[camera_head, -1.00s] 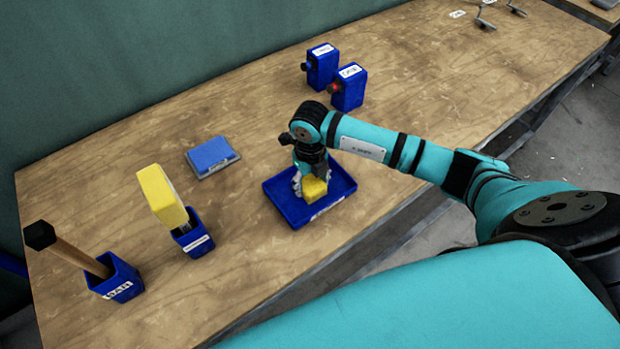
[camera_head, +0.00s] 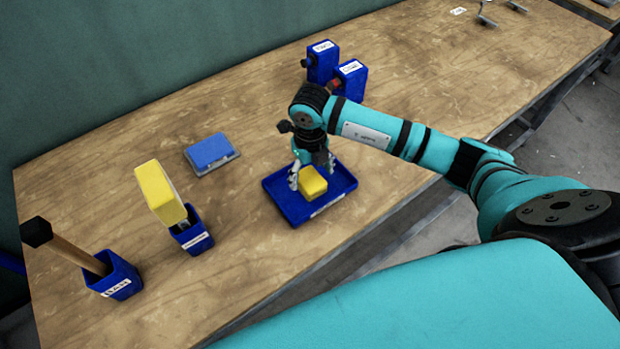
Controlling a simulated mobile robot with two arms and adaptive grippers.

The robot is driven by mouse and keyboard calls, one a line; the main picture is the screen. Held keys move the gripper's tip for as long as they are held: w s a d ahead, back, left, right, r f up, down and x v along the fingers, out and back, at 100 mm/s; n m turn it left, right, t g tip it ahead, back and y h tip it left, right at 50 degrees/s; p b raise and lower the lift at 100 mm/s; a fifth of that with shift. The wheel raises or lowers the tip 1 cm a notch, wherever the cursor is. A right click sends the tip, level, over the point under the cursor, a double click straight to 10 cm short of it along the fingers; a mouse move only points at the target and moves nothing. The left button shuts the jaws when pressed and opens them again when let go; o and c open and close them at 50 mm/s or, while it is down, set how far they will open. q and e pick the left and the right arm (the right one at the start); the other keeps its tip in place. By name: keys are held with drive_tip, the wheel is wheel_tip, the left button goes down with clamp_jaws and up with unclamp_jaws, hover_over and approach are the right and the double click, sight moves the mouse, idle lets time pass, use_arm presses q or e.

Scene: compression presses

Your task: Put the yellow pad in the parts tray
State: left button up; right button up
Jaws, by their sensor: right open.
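The yellow pad (camera_head: 312,183) is a small block lying in the blue parts tray (camera_head: 283,208), near the tray's middle. My right gripper (camera_head: 312,170) is open just above and behind the pad, with its fingers over the tray. One finger shows at the pad's left edge; I cannot tell whether it touches. The tray sits flat on the wooden table. My left gripper is out of view.
A blue pad on a grey base (camera_head: 211,153) lies left of the tray. A blue holder (camera_head: 194,238) with a yellow tool (camera_head: 160,193) and another holder with a rod (camera_head: 118,279) stand further left. Two blue boxes (camera_head: 322,62) with labels stand behind the arm. Bare table lies between.

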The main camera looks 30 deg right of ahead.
sight(310, 178)
wheel_tip(310, 178, up, 9)
drive_tip(key=b, duration=0.2)
